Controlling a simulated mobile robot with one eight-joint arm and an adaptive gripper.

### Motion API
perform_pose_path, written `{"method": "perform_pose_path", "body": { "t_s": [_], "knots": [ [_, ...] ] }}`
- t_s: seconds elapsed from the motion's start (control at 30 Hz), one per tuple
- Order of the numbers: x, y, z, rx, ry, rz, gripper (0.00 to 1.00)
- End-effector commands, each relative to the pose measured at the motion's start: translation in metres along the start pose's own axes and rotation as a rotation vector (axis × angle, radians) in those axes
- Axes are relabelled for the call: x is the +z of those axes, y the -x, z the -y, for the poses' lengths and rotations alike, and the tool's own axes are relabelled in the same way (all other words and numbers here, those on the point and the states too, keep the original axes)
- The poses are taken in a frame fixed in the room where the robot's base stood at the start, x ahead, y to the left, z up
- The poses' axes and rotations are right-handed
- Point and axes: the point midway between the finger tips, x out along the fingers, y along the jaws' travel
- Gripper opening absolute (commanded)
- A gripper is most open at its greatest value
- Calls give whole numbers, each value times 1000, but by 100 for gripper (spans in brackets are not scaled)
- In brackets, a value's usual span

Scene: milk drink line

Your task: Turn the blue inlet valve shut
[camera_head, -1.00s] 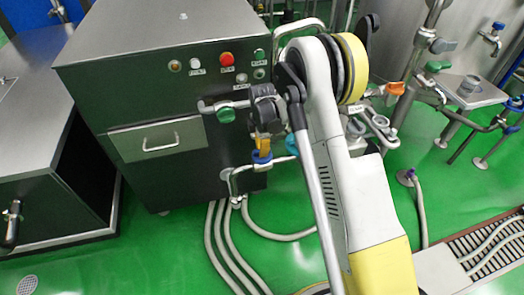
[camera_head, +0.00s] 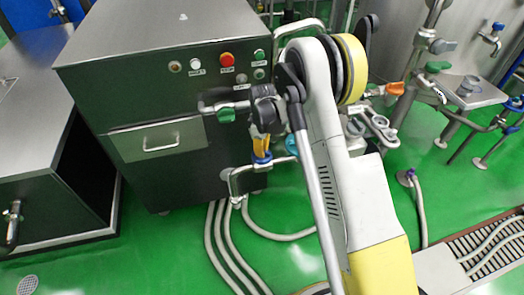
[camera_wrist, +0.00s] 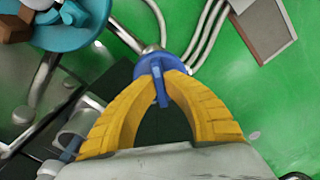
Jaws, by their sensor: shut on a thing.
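The blue inlet valve (camera_wrist: 158,66) shows at the top middle of the wrist view, mounted on a metal pipe. My gripper (camera_wrist: 164,84) has its two yellow fingers closed around the valve's upright blue grip, one on each side. In the head view the blue valve (camera_head: 262,159) is in front of the dark cabinet's lower right, just below the yellow fingertips of my gripper (camera_head: 262,148). The valve's pipe is partly hidden behind the fingers, and its exact turn angle is hard to tell.
A teal round part (camera_wrist: 78,28) is close at the upper left of the wrist view. The dark cabinet (camera_head: 160,120) with its buttons and a green-knobbed valve (camera_head: 226,115) stands close by. Pale hoses (camera_head: 222,245) lie on the green floor.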

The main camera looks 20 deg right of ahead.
Motion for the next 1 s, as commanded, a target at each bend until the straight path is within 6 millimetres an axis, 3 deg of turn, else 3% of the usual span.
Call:
{"method": "perform_pose_path", "body": {
  "t_s": [0.6, 1.0],
  "knots": [
    [0, 0, 0, 0, -578, 0, 0],
    [0, 0, 0, 0, -862, 1, 0]
  ]
}}
